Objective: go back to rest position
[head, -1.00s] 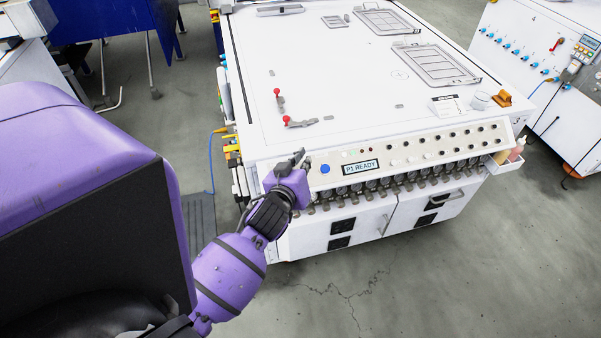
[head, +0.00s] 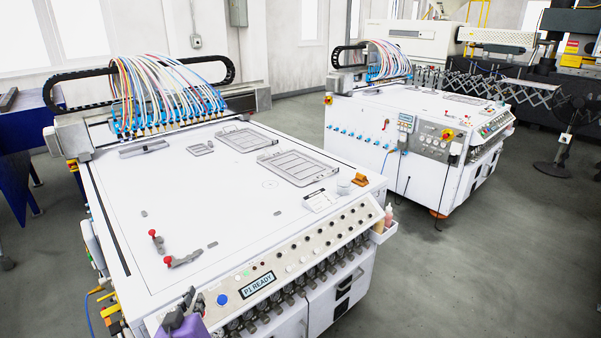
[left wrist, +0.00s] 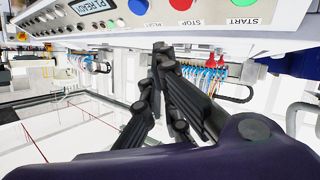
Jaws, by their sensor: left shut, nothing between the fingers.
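My left gripper (head: 189,300) shows at the bottom of the head view, just in front of the near left corner of the white machine (head: 140,215). It is left of the blue button (head: 222,299) and the "P1 READY" display (head: 259,284). In the left wrist view its dark fingers (left wrist: 163,52) are shut and empty, below the control panel (left wrist: 215,35). That view shows the panel upside down, with a green START button (left wrist: 249,3) and a red STOP button (left wrist: 181,4). Most of my left arm is out of the head view. My right gripper is not in view.
Two red-knobbed clamps (head: 170,260) and metal frames (head: 298,168) lie on the machine top. A second white machine (head: 375,150) stands to the right behind it. Bare grey floor (head: 460,280) is free at the right.

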